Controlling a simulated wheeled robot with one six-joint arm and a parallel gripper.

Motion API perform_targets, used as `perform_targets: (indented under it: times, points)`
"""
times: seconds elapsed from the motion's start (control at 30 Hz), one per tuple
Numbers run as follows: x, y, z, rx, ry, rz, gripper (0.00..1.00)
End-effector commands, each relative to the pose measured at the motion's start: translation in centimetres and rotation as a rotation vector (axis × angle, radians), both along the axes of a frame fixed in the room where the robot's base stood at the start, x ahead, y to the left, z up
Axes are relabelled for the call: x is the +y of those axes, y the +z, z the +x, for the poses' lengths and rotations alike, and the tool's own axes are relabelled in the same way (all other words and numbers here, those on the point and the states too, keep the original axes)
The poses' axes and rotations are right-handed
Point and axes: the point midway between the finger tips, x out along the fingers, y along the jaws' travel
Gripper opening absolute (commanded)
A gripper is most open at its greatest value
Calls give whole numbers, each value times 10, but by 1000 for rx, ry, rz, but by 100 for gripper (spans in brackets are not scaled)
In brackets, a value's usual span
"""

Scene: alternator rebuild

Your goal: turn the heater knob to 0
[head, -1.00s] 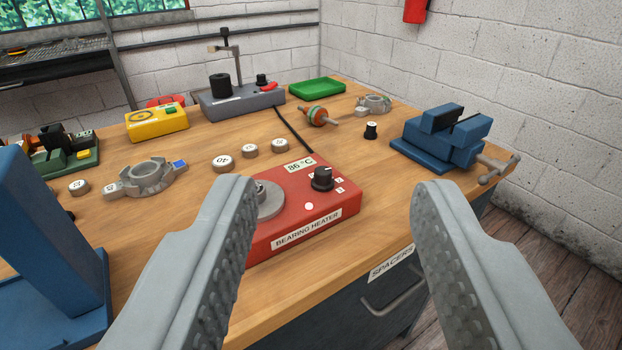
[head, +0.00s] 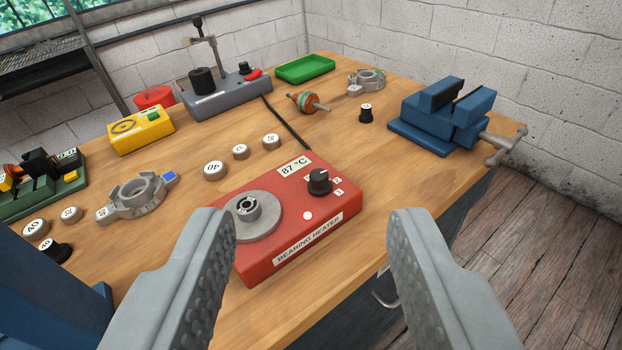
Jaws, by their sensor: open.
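The red bearing heater (head: 270,265) stands on the wooden bench between and beyond my fingers. Its black knob (head: 319,181) sits at the right rear of its top, with small white number marks around it. The display (head: 294,168) reads 87 °C. A white round spot (head: 307,215) shows on the top in front of the knob. A grey disc with a bearing-like ring (head: 246,207) lies on the left of the heater. My gripper (head: 312,225) is open and empty, its fingers wide apart on the near side of the knob and not touching it. The knob's exact setting is hard to read.
A blue vise (head: 440,118) stands at the right, and a blue press-like frame (head: 45,290) at the near left. A grey housing (head: 135,195), several numbered round pieces, a yellow meter (head: 141,130) and a grey test stand (head: 228,96) lie beyond. Bench is clear right of the heater.

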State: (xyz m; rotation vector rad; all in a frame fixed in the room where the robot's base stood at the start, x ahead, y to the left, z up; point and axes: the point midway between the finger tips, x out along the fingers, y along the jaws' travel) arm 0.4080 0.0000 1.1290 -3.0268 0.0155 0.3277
Motion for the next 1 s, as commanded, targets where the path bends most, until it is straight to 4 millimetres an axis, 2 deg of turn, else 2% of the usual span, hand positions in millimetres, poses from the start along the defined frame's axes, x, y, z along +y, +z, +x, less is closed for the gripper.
perform_targets:
  times: [0.03, 0.4, 1.0]
  points:
    - [0, 3, 14, 51, -7, 26, 45]
    - [1, 13, 89, 420, -102, 225, 45]
    - [1, 13, 191, 989, -413, 466, 45]
